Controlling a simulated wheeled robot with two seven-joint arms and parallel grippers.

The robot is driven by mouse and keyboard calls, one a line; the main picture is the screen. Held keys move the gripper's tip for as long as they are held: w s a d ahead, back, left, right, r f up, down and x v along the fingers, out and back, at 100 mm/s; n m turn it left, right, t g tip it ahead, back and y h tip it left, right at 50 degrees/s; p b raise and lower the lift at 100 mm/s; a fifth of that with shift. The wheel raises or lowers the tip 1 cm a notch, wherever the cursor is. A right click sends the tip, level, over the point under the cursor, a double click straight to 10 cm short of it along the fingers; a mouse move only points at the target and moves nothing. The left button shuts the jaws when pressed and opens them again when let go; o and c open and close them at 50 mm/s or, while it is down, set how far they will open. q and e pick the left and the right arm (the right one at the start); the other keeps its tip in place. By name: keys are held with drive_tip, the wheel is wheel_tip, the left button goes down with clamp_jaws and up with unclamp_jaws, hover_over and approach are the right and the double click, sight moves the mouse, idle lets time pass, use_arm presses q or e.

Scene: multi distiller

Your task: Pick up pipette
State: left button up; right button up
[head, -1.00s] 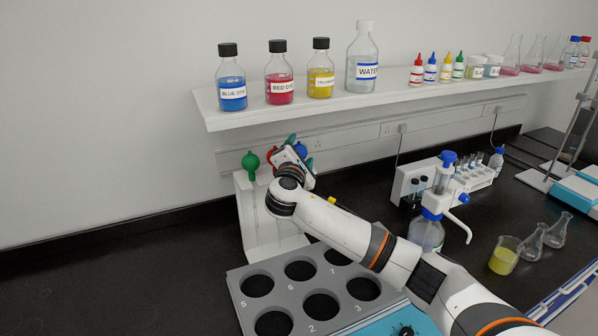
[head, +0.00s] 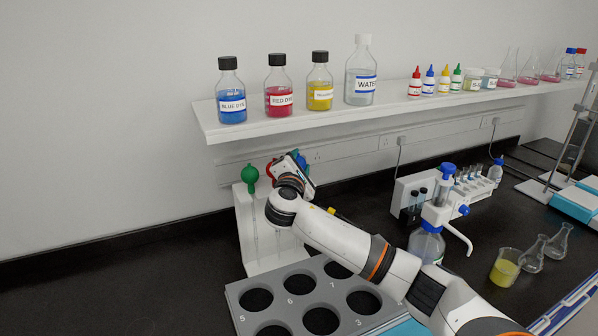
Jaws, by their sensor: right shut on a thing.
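A white pipette stand (head: 246,240) is at the back of the bench, by the wall. It carries glass pipettes with coloured bulbs. The pipette with the green bulb (head: 250,174) stands clear on the left. A red bulb (head: 269,170) shows partly behind my right gripper. My right gripper (head: 299,160) is at the stand's right side, shut on the pipette with the blue bulb (head: 303,159). Only a little of that bulb shows; its stem is hidden by my wrist and forearm. My left gripper is not in view.
A grey holder with numbered round holes (head: 276,283) lies below my forearm. A dispenser bottle (head: 428,243) and a beaker of yellow liquid (head: 505,268) stand to the right. A shelf (head: 300,122) with bottles overhangs the stand. The bench at left is clear.

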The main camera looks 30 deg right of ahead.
drive_tip(key=shift+r, duration=0.35)
drive_tip(key=s+b, duration=0.2)
drive_tip(key=s, duration=0.6)
wheel_tip(320, 180, up, 14)
drive_tip(key=s+b, duration=0.1)
drive_tip(key=s, duration=0.1)
drive_tip(key=shift+s+a, duration=0.2)
drive_tip(key=shift+s, duration=1.2)
drive_tip(key=shift+s+a, duration=0.2)
drive_tip(key=shift+s, duration=1.2)
drive_tip(key=shift+p, duration=0.3)
wheel_tip(320, 180, up, 3)
drive_tip(key=p, duration=0.3)
